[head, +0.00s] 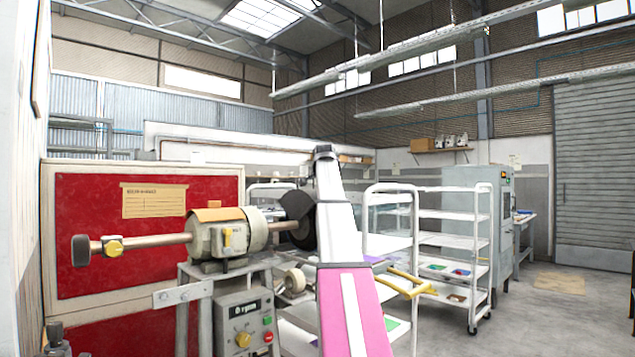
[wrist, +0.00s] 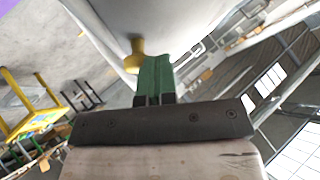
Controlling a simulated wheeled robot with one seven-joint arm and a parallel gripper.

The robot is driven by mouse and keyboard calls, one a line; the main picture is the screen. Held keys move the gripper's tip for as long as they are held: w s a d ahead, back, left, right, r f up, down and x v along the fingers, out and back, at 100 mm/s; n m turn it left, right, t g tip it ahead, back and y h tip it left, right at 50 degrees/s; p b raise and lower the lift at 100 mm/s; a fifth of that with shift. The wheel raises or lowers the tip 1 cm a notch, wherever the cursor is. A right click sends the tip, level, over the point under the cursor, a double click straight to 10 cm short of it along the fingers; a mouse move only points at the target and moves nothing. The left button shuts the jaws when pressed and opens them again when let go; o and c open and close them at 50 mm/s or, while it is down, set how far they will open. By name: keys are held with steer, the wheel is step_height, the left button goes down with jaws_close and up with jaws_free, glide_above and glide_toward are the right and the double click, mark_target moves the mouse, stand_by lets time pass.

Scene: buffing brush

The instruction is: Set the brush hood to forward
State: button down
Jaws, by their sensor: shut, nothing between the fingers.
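The buffing machine (head: 228,238) stands at the left in the head view, with a long shaft, a yellow knob (head: 113,249) and a dark buff at the left end. A dark round part (head: 298,222), perhaps the brush or its hood, is at its right end, partly hidden by my arm. My gripper (wrist: 156,60) is shut and empty, its green fingers pointing up in the wrist view. A yellow knob (wrist: 134,56) shows just left of the fingertips, beneath a large pale surface (wrist: 185,22). I cannot tell whether they touch. My gripper cannot be made out in the head view.
A control box (head: 243,325) with a yellow knob and buttons is below the machine. A red panel (head: 90,225) stands behind it. White shelf trolleys (head: 455,228) stand at the right, with a yellow handle-like bar (head: 408,285) nearer. The floor at far right is clear.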

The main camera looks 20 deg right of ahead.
steer(key=shift+t, duration=0.4)
steer(key=shift+s+d+f, duration=0.3)
steer(key=shift+s+f, duration=0.45)
steer(key=shift+s, duration=0.1)
steer(key=shift+s+d+f, duration=0.25)
steer(key=shift+s+f, duration=0.45)
steer(key=shift+s, duration=0.1)
